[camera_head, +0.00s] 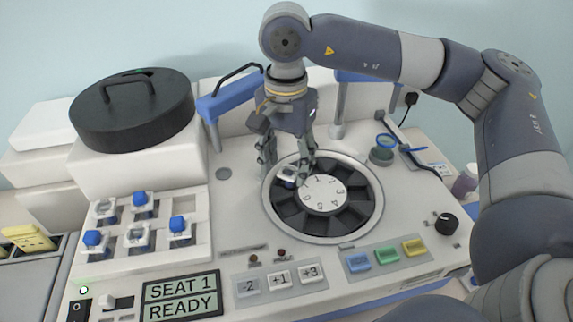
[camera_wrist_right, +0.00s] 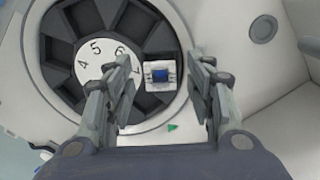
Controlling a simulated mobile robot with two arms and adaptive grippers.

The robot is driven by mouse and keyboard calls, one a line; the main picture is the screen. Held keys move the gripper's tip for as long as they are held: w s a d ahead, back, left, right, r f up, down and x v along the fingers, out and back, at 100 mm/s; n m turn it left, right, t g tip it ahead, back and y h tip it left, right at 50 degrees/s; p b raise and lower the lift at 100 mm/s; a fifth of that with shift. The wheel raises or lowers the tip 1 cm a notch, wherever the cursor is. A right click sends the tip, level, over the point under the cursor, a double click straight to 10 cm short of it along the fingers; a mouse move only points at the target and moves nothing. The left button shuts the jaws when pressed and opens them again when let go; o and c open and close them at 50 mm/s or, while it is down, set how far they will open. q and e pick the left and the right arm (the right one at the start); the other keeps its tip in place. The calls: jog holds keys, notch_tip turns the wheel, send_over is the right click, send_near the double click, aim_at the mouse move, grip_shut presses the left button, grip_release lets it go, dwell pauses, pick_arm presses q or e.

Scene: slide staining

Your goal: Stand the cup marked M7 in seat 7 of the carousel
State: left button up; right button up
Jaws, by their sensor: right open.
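The carousel (camera_head: 375,215) is a round ring of dark seats around a white numbered hub (camera_wrist_right: 102,78). A white cup with a blue top (camera_wrist_right: 161,76) is at the carousel, beside the 7 on the hub in the right wrist view. It also shows as a small white shape (camera_head: 288,176) under the gripper in the head view. I cannot read its mark or tell whether it is fully seated. My right gripper (camera_head: 285,170) is open and points down, its fingers (camera_wrist_right: 163,85) on either side of the cup with gaps. My left gripper is out of view.
A white rack (camera_head: 205,250) at the left holds several blue-topped cups. The display (camera_head: 180,296) reads SEAT 1 READY. Buttons (camera_head: 280,281) line the front. A black lidded drum (camera_head: 135,115) and blue-topped posts (camera_head: 230,102) stand behind.

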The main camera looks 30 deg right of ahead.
aim_at(286, 175)
notch_tip(286, 175, up, 11)
jog(key=b, duration=0.1)
jog(key=shift+f, duration=0.15)
